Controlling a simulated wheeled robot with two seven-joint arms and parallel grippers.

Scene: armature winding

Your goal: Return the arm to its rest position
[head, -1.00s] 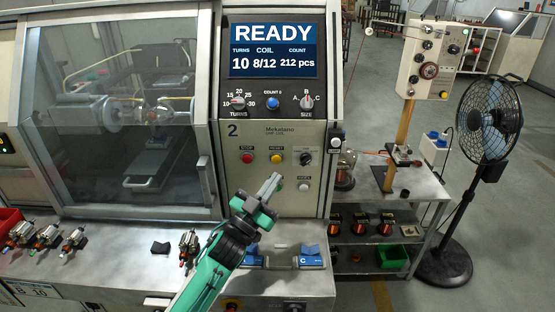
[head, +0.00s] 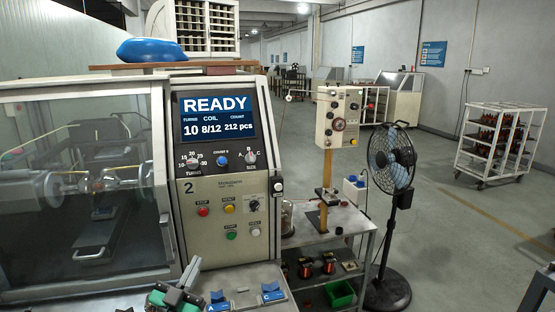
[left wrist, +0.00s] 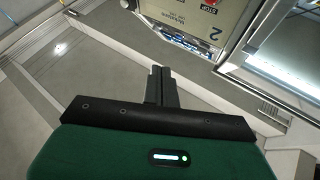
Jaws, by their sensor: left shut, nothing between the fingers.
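My left gripper (head: 188,273) is at the bottom of the head view, in front of the winding machine's control panel (head: 222,215). Its fingers are together and hold nothing. The lower arm is cut off by the picture edge. In the left wrist view the closed fingers (left wrist: 158,85) point away over pale grey surfaces, touching nothing visible. The machine's screen (head: 217,117) reads READY, 10 turns, coil 8/12, count 212 pcs. A dark and green piece at the lower right edge looks like part of my right arm; its gripper does not show.
Blue blocks (head: 271,292) sit on the bench ledge near my left gripper. The glazed machine enclosure (head: 95,240) stands left. A side table (head: 345,222), a green bin (head: 339,293) and a fan (head: 390,160) stand right. A wheeled rack (head: 500,140) is farther off; open floor lies between.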

